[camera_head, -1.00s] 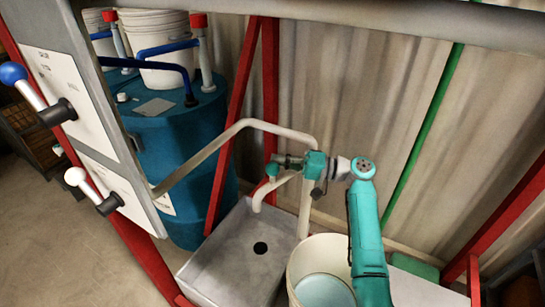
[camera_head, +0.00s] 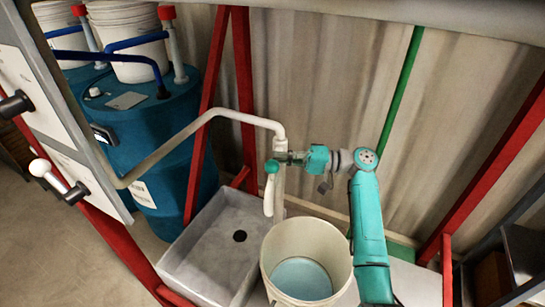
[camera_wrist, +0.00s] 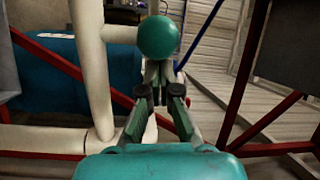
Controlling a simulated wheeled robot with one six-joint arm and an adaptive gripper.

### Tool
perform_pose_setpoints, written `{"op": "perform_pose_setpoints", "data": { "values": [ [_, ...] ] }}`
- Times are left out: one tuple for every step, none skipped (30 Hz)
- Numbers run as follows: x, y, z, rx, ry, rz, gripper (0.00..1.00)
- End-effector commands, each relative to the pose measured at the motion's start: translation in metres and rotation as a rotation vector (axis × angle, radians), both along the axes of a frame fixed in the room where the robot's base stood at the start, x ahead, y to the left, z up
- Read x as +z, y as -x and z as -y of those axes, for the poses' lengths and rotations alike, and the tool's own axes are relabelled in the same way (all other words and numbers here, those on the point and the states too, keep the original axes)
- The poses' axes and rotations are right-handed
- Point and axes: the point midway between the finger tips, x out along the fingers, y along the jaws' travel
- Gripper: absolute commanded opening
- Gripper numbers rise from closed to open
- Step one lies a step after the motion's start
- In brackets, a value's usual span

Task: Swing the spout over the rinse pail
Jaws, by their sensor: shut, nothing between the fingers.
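The cream spout (camera_head: 268,197) hangs from the standpipe, and its lower end shows at the back left rim of the rinse pail (camera_head: 341,250). I cannot tell whether that end is inside the rim. The pail is cream and holds pale blue liquid (camera_head: 301,279). A green ball knob (camera_head: 271,166) sits at the top of the spout; it also shows in the wrist view (camera_wrist: 158,38). My gripper (camera_head: 287,157) is shut and empty right behind the knob. In the wrist view my fingertips (camera_wrist: 159,80) meet just below the ball; contact is unclear.
A grey sink (camera_head: 195,268) with a dark drain stands left of the pail. A cream pipe (camera_head: 165,150) runs from the panel (camera_head: 50,125) to the standpipe. A blue drum (camera_head: 150,130), red frame posts (camera_head: 202,130) and a green pole (camera_head: 402,90) stand around.

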Motion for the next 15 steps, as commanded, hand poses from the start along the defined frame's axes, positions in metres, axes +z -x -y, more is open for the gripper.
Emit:
{"op": "perform_pose_setpoints", "data": {
  "values": [
    [0.0002,-0.0006,0.0063,-0.002,0.000,0.000,0.00],
    [0.0001,-0.0007,0.0093,-0.002,0.000,0.000,0.00],
    [0.0000,-0.0008,0.0121,-0.001,0.000,0.000,0.00],
    [-0.0001,-0.0008,0.0134,-0.001,0.000,0.000,0.00],
    [-0.0001,-0.0007,0.0140,0.000,0.000,0.000,0.00],
    [-0.0002,-0.0008,0.0147,0.000,0.000,0.000,0.00],
    [-0.0002,-0.0008,0.0151,0.000,0.000,0.000,0.00],
    [-0.0002,-0.0008,0.0151,0.000,0.000,0.000,0.00],
    [-0.0002,-0.0008,0.0149,0.000,0.000,0.000,0.00],
    [-0.0002,-0.0008,0.0149,0.000,0.000,0.000,0.00],
    [-0.0001,-0.0008,0.0149,0.000,0.000,0.000,0.00],
    [-0.0001,-0.0008,0.0149,0.000,0.000,0.000,0.00],
    [-0.0001,-0.0008,0.0148,0.000,0.000,0.000,0.00],
    [-0.0001,-0.0008,0.0148,0.000,0.000,0.000,0.00],
    [-0.0001,-0.0008,0.0148,0.000,0.000,0.000,0.00]
  ]
}}
